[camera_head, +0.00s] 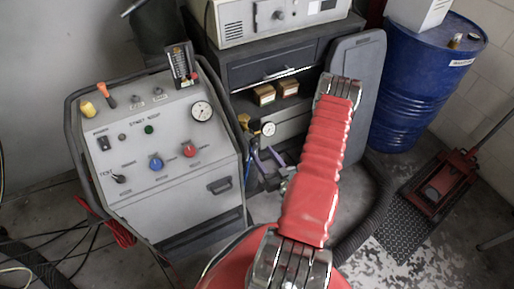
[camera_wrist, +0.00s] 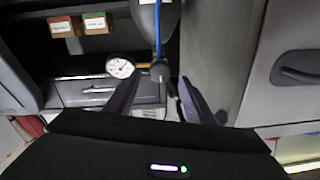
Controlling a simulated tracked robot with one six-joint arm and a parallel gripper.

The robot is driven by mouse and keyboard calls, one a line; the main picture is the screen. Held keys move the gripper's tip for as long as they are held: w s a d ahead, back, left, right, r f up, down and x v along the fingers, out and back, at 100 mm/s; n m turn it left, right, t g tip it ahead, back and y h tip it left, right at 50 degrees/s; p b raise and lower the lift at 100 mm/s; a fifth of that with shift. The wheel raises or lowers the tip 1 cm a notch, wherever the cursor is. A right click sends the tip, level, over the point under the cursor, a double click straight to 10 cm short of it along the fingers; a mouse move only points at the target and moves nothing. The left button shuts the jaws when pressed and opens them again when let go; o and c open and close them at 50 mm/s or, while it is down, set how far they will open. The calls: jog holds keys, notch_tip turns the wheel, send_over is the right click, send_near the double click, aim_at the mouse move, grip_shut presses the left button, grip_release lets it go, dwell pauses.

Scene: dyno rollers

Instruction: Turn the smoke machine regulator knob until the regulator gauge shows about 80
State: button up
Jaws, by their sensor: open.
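The regulator gauge (camera_wrist: 119,68), a small round white dial, shows left of centre in the wrist view and beside the cabinet in the head view (camera_head: 268,129). Its reading is too small to make out. A dark round part, seemingly the regulator knob (camera_wrist: 159,71), sits right of the gauge, below a blue hose. My gripper (camera_wrist: 159,79) is open, its two dark purple fingers on either side of the knob's line of view. Whether they touch it cannot be told. In the head view my gripper (camera_head: 264,151) is just below the regulator, partly hidden by my red arm.
A grey machine (camera_head: 170,140) with a larger gauge (camera_head: 201,111), knobs and switches stands at the left. A dark cabinet (camera_head: 270,68) holding small boxes (camera_head: 264,94) is behind. A blue drum (camera_head: 420,80) and a red jack (camera_head: 440,185) stand at the right.

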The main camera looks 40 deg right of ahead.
aim_at(256, 146)
jog(key=shift+x, duration=2.3)
jog(key=shift+c, duration=0.4)
jog(key=c, duration=0.9)
jog(key=shift+a, duration=0.2)
jog(key=shift+c, duration=0.4)
jog(key=shift+d, duration=0.15)
